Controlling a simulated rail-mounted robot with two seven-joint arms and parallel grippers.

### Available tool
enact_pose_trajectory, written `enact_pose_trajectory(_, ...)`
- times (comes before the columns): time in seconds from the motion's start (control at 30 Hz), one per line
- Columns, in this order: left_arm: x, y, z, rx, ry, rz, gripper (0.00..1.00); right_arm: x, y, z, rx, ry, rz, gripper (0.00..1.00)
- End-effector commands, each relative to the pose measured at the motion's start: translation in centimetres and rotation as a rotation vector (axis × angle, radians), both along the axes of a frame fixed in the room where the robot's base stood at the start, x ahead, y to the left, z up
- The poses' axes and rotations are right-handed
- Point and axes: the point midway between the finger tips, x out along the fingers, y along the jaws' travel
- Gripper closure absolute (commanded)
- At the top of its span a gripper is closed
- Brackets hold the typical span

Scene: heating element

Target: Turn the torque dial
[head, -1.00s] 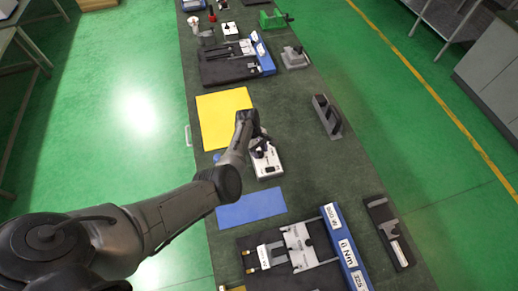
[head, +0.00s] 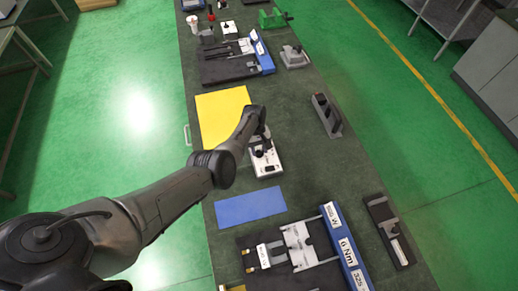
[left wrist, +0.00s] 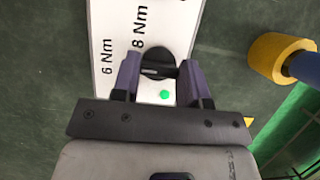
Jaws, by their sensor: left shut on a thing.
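The torque box (head: 268,168) is a small white box on the dark table, and its white face (left wrist: 122,17) fills the top of the left wrist view. That face carries the labels "6 Nm" and "8 Nm" and a lit green dot (left wrist: 165,94). The black torque dial (left wrist: 157,60) sits between the fingers of my left gripper (left wrist: 160,82), which is shut on it. In the head view my left gripper (head: 262,143) is over the box and hides part of it. My right gripper is in neither view.
A yellow mat (head: 222,108) and a blue mat (head: 250,207) lie beside the box. A blue-edged fixture (head: 345,249) is at the near end. A grey-black tool (head: 326,115) stands to the right. In the left wrist view a yellow-and-blue roll-shaped thing (left wrist: 276,56) is at the right.

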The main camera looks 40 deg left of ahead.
Motion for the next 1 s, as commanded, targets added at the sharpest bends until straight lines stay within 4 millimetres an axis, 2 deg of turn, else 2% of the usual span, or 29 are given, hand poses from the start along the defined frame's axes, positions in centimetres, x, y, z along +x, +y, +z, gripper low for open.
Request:
enact_pose_trajectory(0.3,0.0,0.0,0.1,-0.002,0.001,-0.001,0.83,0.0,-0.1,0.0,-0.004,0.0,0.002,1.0)
enact_pose_trajectory(0.33,0.0,0.0,0.1,-0.002,0.001,-0.001,0.59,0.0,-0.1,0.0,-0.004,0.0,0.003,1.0)
enact_pose_trajectory(0.6,0.0,0.0,0.1,-0.001,0.0,-0.001,0.34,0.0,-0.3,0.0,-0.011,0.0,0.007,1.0)
enact_pose_trajectory(0.87,0.1,0.1,0.2,-0.001,-0.001,0.0,0.34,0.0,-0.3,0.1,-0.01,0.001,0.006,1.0)
enact_pose_trajectory(1.0,0.4,0.5,1.5,0.001,-0.003,0.001,0.34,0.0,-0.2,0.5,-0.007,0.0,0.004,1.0)
